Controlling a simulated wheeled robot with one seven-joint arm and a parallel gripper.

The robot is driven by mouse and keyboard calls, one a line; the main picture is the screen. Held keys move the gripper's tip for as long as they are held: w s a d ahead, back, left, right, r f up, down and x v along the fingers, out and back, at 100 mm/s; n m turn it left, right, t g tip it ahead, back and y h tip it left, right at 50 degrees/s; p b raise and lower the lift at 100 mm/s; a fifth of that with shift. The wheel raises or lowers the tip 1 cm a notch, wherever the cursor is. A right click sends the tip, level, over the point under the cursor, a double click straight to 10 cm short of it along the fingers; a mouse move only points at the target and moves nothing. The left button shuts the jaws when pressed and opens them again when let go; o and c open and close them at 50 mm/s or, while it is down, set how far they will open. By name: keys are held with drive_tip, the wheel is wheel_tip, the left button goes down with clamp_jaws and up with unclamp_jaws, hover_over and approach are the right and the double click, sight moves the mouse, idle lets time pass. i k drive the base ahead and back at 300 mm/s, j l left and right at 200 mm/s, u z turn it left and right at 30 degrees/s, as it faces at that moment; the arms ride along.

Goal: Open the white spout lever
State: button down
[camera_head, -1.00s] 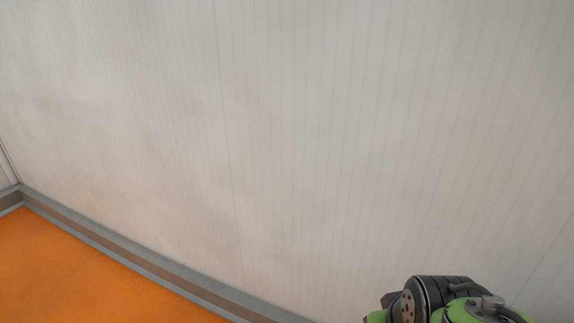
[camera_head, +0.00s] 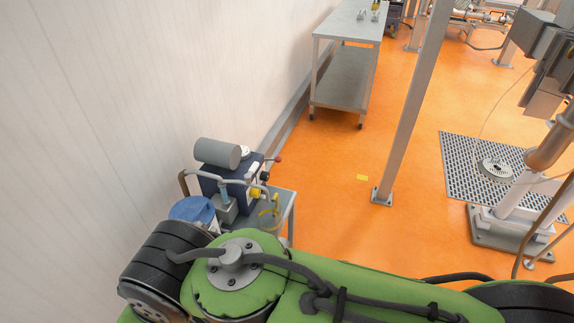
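I cannot make out a white spout lever for certain in the head view. A small cart at the wall carries a dark blue machine (camera_head: 232,176) with a grey cylinder (camera_head: 217,153) on top, hoses and yellow fittings. My green and black arm crosses the bottom of the view and hides the lower part of the cart. My gripper is not in view.
A blue container (camera_head: 193,210) stands beside the machine. A steel table (camera_head: 347,22) stands along the wall at the back. A steel post (camera_head: 412,105) rises from the orange floor (camera_head: 330,200). Floor grating (camera_head: 465,160) and pipework (camera_head: 512,205) are at the right.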

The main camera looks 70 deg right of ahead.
sight(248, 177)
drive_tip(key=l+z, duration=0.1)
drive_tip(key=z, duration=1.95)
drive_tip(key=i+j+u, duration=0.1)
drive_tip(key=j, duration=0.25)
drive_tip(key=i+j+u, duration=0.1)
drive_tip(key=j, duration=0.2)
drive_tip(key=i+j+u, duration=0.1)
drive_tip(key=j, duration=0.25)
drive_tip(key=i+j, duration=0.35)
drive_tip(key=j, duration=0.1)
